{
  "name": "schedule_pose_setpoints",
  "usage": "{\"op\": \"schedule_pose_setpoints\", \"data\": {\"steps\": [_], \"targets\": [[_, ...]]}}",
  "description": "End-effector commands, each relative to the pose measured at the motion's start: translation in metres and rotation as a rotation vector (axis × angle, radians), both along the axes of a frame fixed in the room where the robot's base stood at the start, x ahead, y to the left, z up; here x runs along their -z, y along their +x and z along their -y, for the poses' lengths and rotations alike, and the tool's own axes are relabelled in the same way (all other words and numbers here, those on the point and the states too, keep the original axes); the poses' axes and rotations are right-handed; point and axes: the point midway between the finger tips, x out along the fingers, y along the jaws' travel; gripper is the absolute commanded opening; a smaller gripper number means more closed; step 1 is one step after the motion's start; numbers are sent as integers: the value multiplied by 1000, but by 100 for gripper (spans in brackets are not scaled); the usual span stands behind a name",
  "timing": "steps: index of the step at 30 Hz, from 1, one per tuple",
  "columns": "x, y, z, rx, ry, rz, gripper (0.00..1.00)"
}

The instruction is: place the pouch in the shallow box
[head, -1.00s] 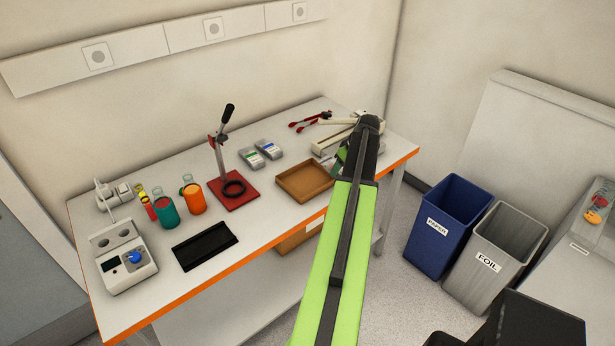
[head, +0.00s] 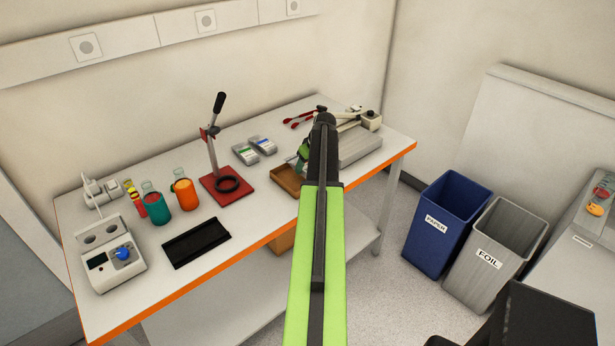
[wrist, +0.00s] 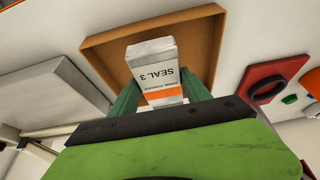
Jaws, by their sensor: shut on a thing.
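The pouch (wrist: 155,72) is a white and grey packet with an orange band, marked SEAL 3, in the wrist view. My gripper (wrist: 160,88) is shut on it, with a green finger on each side. The shallow box (wrist: 93,50) is a brown open tray behind the pouch in the wrist view. The pouch appears in front of its floor; its height above the floor is unclear. In the head view the box (head: 285,180) is partly hidden by my arm, and my gripper (head: 303,152) is over it. The pouch is hidden there.
A grey bench device (head: 360,148) is to the right. Red-handled pliers (head: 300,121) lie at the back. A black tray (head: 196,242) and flasks (head: 185,192) are further left.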

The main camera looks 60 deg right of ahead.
Motion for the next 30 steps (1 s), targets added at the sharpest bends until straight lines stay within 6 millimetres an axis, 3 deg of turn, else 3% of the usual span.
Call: {"op": "schedule_pose_setpoints", "data": {"steps": [8, 20, 21, 25, 30], "targets": [[43, -1, 1, 0, 0, 0, 4], [44, -2, 1, 1, 0, 1, 4], [42, -2, 1, 1, 0, 0, 61], [42, -2, 1, 1, -1, 0, 78], [42, -2, 1, 1, -1, 0, 78]]}}
